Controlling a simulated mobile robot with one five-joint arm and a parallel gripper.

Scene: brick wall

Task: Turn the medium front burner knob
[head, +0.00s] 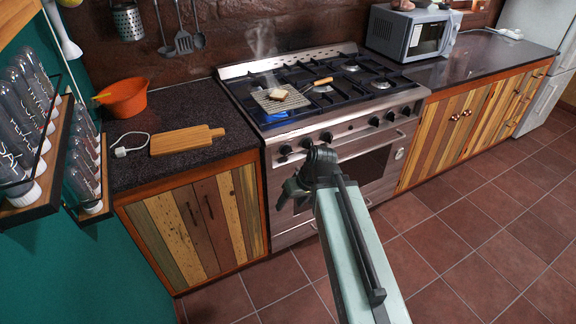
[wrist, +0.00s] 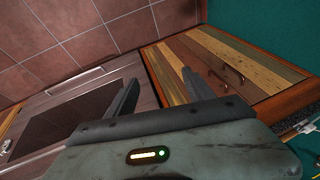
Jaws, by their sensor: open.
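The steel stove (head: 340,140) stands against the back wall, with a row of black knobs along its front panel. Two left knobs (head: 284,150) and (head: 327,136) show beside and above my arm's end, and right knobs (head: 391,116) show clear of it. I cannot tell which knob belongs to the medium front burner. A blue flame glows at the front left burner (head: 275,116). My gripper (head: 292,190) is in front of the stove's left side, below the knob row and apart from it. In the wrist view, my gripper (wrist: 160,85) is open and empty, facing the oven door (wrist: 70,125) and cabinet.
A griddle pan (head: 278,99) with food steams on the stove, its wooden handle pointing right. A cutting board (head: 187,140) and orange bowl (head: 124,98) sit on the left counter. A microwave (head: 411,35) stands on the right counter. The tiled floor (head: 465,210) at right is clear.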

